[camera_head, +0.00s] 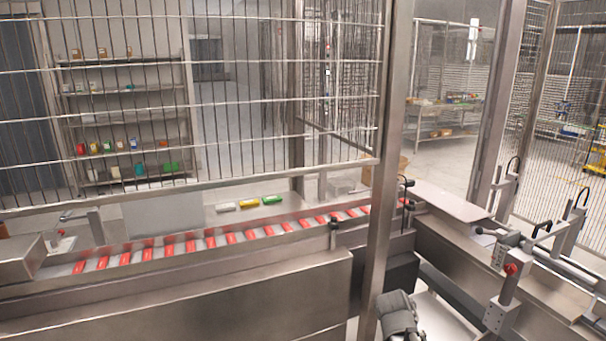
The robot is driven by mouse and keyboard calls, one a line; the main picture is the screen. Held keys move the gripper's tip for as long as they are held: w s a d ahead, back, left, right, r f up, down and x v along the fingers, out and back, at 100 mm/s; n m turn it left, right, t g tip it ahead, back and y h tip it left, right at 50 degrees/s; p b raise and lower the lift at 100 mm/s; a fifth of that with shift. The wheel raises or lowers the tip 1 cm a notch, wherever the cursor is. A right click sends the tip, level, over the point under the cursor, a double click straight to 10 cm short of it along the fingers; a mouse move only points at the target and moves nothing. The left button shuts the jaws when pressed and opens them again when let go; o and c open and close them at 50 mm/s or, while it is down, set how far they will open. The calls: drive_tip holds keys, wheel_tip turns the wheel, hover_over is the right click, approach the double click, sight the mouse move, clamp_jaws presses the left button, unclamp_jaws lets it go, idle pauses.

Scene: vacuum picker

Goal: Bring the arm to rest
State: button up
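A dark grey, rounded part with black bands shows at the bottom edge, right of the steel post (382,180). It looks like a piece of my arm, cut off by the frame. No gripper fingers show, so I cannot see whether my gripper is open, shut or holding anything.
A steel conveyor (190,262) carries a row of several red packs (168,250). Wire guarding (200,100) stands behind it. White, yellow and green packs (249,204) lie beyond the belt. A machine with levers and a red knob (511,268) stands at right.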

drive_tip(key=s+a+m+g+y, duration=0.1)
drive_tip(key=s+a+y, duration=0.3)
drive_tip(key=a, duration=0.7)
drive_tip(key=shift+s+a+f+m+g+y+p, duration=0.35)
drive_tip(key=shift+f+m+g+y+p, duration=0.1)
drive_tip(key=shift+y, duration=0.15)
drive_tip(key=shift+d, duration=0.1)
drive_tip(key=shift+c, duration=0.3)
